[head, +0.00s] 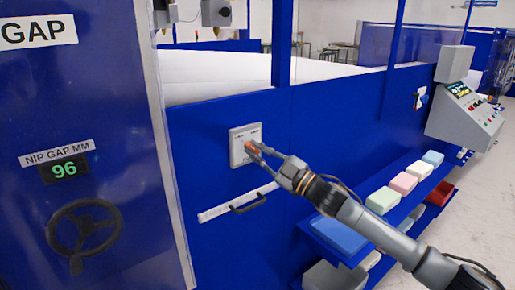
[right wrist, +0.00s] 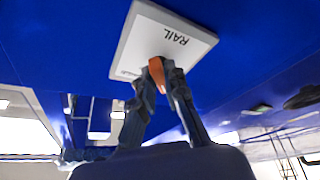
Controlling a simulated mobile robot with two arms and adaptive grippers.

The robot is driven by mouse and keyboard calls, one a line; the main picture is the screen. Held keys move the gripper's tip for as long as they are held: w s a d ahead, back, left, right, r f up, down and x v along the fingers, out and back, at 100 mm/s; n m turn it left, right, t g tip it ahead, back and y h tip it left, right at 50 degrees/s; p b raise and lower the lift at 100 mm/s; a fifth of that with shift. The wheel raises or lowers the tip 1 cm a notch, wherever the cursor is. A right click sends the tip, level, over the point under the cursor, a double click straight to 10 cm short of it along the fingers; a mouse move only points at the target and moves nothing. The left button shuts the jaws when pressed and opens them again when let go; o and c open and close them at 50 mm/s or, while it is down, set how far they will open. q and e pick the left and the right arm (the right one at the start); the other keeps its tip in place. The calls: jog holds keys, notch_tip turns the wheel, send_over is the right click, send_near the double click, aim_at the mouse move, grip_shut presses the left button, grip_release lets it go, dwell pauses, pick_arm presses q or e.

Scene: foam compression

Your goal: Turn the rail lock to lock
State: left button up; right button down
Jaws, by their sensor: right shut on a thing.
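The rail lock is a light grey square plate (head: 240,134) with an orange knob (head: 251,148) on the blue machine panel. In the right wrist view the plate (right wrist: 150,45) carries the word RAIL, upside down, and the orange knob (right wrist: 157,72) sits between my fingertips. My right gripper (head: 256,150) reaches in from the lower right and is shut on the orange knob; it also shows in the right wrist view (right wrist: 160,84). The fingers hide part of the knob and the plate's lower right corner. My left gripper is out of both views.
A black handle (head: 248,204) lies below the plate. A shelf with coloured foam blocks (head: 403,183) runs along the panel at right, below my arm. A grey control console (head: 465,110) stands at far right. A dark handwheel (head: 83,232) is at left, under a display reading 96.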

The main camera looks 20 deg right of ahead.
jog(key=shift+n, duration=0.3)
jog(key=c, duration=1.4)
grip_release()
jog(key=v, duration=1.2)
jog(key=shift+r, duration=0.1)
jog(key=shift+w, duration=0.1)
